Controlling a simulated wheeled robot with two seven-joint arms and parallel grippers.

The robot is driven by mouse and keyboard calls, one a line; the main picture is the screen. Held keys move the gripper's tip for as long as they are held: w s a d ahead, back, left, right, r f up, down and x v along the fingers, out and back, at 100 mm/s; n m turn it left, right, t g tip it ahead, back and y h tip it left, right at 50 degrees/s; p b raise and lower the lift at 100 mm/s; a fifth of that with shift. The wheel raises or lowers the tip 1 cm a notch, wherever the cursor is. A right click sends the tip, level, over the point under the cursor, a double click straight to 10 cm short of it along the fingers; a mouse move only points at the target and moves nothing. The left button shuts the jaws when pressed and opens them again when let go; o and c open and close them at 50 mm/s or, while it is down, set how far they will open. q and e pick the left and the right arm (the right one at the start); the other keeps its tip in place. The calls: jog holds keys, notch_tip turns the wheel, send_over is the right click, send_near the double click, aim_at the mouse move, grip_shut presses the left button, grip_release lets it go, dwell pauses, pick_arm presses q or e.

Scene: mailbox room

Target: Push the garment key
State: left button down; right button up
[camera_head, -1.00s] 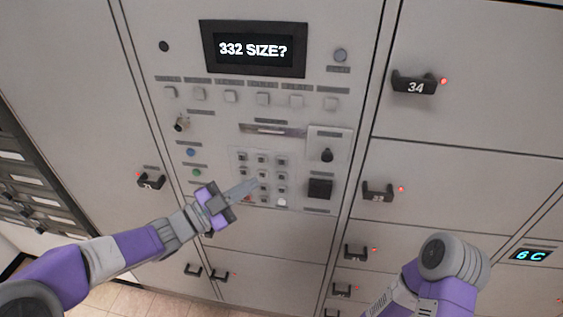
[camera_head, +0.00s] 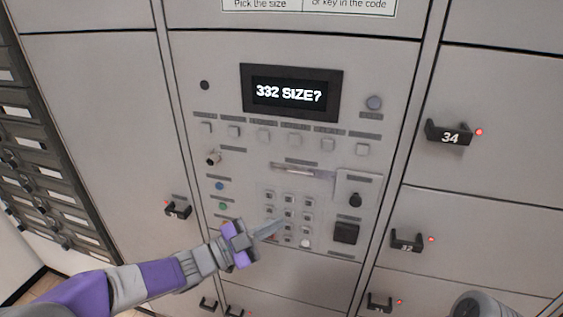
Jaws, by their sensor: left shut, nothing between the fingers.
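A row of several square grey keys (camera_head: 264,136) runs below the display, each with a small label above it. The label text is too small to read, so I cannot tell which one is the garment key. The display (camera_head: 292,93) reads "332 SIZE?". My left gripper (camera_head: 283,225) is shut and empty, with its tip in front of the lower left part of the number keypad (camera_head: 289,200), below the key row. It hides some keypad keys. I cannot tell whether the tip touches the panel. Of my right arm only a grey rounded part shows at the bottom right; its gripper is out of view.
A card slot (camera_head: 303,170) lies between the key row and the keypad. Blue and green buttons (camera_head: 221,196) sit left of the keypad. Locker handles stick out at right, including number 34 (camera_head: 449,133), and one at left (camera_head: 177,209).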

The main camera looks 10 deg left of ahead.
grip_shut()
dwell(1.3)
pick_arm(q)
jog(key=w+f+n+y, duration=0.1)
jog(key=f+n, duration=0.1)
jog(key=f, duration=0.2)
jog(key=w+f+n+y, duration=0.2)
jog(key=f+n, duration=0.1)
jog(key=f, duration=0.2)
jog(key=w+a+f+n+y, duration=0.1)
jog(key=f+n+y, duration=0.1)
jog(key=f, duration=0.3)
jog(key=shift+w+n+t, duration=0.25)
jog(key=shift+n+t, duration=0.15)
jog(key=shift+n, duration=0.2)
jog(key=s+d+f+n+g+y, duration=0.1)
jog(key=s+f+n+g+y, duration=0.3)
jog(key=f, duration=0.9)
jog(key=s+f+n+g+y, duration=0.1)
jog(key=s+f+n+g, duration=0.35)
jog(key=f, duration=0.95)
jog(key=s+d+f+n+g, duration=0.1)
jog(key=s+f+g, duration=0.1)
jog(key=s, duration=0.5)
jog(key=s+d+f+n+g, duration=0.1)
jog(key=s+f+n+g, duration=0.1)
jog(key=s+f, duration=0.3)
jog(key=s, duration=0.3)
jog(key=shift+d+y, duration=0.15)
jog(key=shift+y, duration=0.25)
